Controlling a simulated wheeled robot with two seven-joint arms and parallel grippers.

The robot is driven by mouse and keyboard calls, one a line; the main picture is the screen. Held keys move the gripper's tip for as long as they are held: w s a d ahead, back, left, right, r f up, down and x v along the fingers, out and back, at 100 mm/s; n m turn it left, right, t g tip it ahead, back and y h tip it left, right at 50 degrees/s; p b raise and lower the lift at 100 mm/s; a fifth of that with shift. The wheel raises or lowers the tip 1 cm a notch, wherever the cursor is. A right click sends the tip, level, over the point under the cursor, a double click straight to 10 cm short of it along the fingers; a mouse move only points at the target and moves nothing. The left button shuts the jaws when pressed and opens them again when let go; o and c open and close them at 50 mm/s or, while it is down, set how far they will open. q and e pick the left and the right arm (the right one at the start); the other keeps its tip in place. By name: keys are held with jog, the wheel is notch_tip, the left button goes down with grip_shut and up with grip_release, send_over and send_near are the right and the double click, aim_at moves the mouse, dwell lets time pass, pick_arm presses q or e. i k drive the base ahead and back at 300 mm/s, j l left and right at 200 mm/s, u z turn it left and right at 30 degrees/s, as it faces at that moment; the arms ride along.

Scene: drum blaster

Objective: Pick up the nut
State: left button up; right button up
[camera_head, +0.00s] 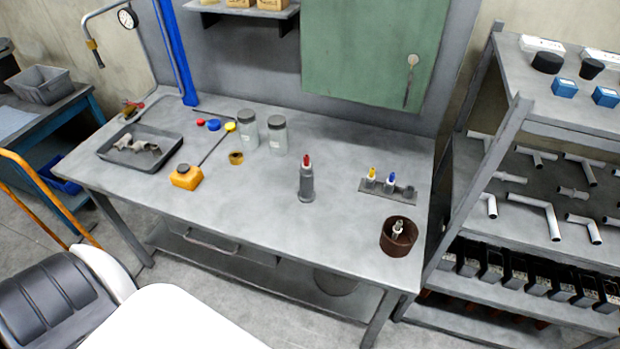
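I cannot pick out the nut with certainty. A small brass-coloured ring (236,158) lies on the grey workbench (290,225), between an orange box-like item (186,177) and the glass jars (249,133); it may be the nut, but its shape is too small to tell. A dark tray (118,157) at the bench's left holds grey metal pieces (140,146) that I cannot make out clearly. Neither of my grippers shows in the head view.
A grey upright tool with a red tip (306,182) stands mid-bench. A small rack (378,189) holds yellow and blue-topped items. A brown cup (398,240) stands near the front right corner. Shelving with pipe fittings (545,215) is at the right. The bench's front middle is clear.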

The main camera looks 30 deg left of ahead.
aim_at(236, 158)
jog(key=u, duration=1.55)
jog(key=i+j+z, duration=0.25)
jog(key=z, duration=0.15)
jog(key=i+j+z, duration=0.45)
jog(key=k+l, duration=0.1)
